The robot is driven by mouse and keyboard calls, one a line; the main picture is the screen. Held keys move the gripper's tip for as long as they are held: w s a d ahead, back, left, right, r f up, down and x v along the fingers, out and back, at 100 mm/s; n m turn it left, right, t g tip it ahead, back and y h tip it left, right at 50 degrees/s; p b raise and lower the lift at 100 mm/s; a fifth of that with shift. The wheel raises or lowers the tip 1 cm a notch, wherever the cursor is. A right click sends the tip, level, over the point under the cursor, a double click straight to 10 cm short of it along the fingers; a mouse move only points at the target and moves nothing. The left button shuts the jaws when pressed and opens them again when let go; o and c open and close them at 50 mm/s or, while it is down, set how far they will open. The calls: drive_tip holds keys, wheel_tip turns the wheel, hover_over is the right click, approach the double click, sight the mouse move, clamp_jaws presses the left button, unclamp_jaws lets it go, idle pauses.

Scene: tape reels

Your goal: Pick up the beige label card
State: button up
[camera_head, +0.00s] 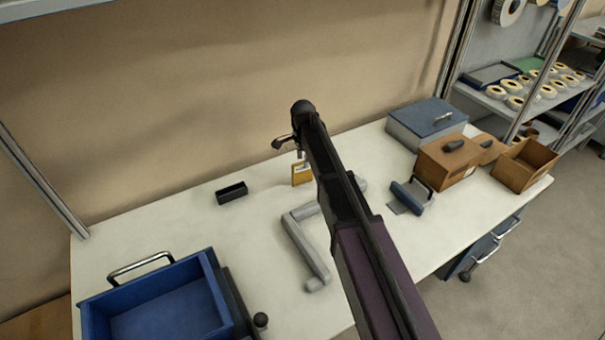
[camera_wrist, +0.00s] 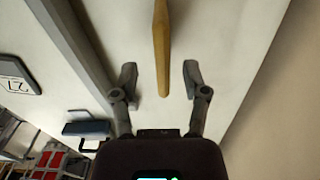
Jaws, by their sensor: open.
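The label card (camera_head: 300,173) looks yellow-tan in the head view and stands upright on the white table near the wall. In the wrist view the card (camera_wrist: 162,45) shows edge-on as a narrow tan strip. Its near end lies between the two fingers, with a gap on both sides. My gripper (camera_head: 290,147) is open just above the card in the head view, partly hidden by my arm. In the wrist view my gripper (camera_wrist: 160,76) has its fingers spread and nothing is clamped.
A small black holder (camera_head: 232,193) stands left of the card. A grey angled bar (camera_head: 308,250) lies in front. A blue bin (camera_head: 160,300) is at the front left. A blue-grey box (camera_head: 427,122) and brown boxes (camera_head: 447,162) stand at the right.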

drive_tip(key=shift+f, duration=0.15)
drive_tip(key=b, duration=0.5)
hover_over(302, 184)
drive_tip(key=f, duration=0.3)
drive_tip(key=w+f, duration=0.1)
drive_tip(key=f, duration=0.1)
drive_tip(key=shift+d, duration=0.1)
drive_tip(key=shift+s, duration=0.1)
clamp_jaws()
